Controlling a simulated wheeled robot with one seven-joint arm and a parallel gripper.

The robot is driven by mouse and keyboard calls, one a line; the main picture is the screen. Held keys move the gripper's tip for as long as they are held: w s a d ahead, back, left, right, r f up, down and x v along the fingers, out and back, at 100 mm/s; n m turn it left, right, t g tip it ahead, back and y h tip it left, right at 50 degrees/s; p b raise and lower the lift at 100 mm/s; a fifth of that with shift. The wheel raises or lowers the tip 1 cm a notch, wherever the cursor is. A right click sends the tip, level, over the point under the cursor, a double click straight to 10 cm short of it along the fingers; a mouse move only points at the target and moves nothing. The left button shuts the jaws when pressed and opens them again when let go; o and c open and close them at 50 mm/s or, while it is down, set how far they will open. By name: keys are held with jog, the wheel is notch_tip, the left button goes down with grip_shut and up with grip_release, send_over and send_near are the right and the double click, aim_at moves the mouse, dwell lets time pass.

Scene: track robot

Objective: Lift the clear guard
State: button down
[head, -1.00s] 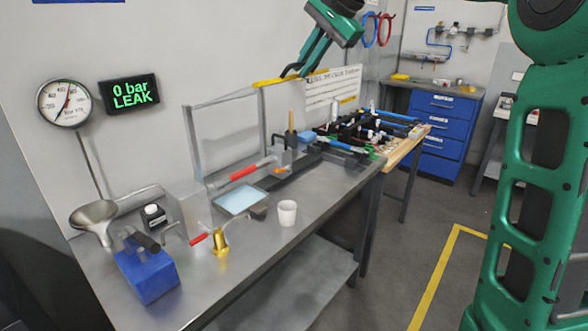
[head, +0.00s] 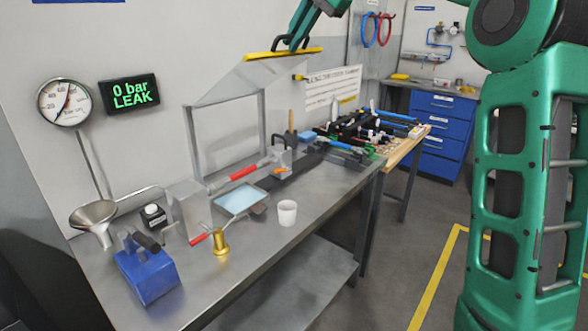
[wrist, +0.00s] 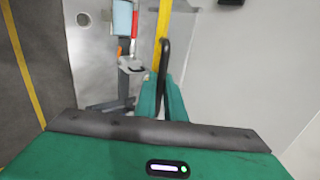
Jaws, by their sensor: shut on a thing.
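The clear guard (head: 245,80) is a see-through panel on a grey metal frame over the bench. It is tilted up, its free edge raised above the posts. A yellow bar (head: 262,55) runs along that raised edge; it also shows in the wrist view (wrist: 162,22).
Below the guard on the steel bench (head: 262,240) are a red-handled tool (head: 243,172), a blue tray (head: 240,200) and a white cup (head: 287,213). A blue block (head: 148,272) stands front left. The gauge (head: 64,102) and a sign reading 0 bar LEAK (head: 130,92) hang on the wall.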

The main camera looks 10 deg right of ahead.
jog(key=shift+a+r, duration=0.1)
jog(key=shift+r, duration=0.05)
jog(key=w+a+r, duration=0.2)
jog(key=w+r, duration=0.1)
jog(key=r, duration=0.2)
jog(key=shift+w+a, duration=0.25)
jog(key=shift+w, duration=0.1)
dwell(0.4)
jog(key=shift+r, duration=0.1)
jog(key=c, duration=1.2)
grip_release()
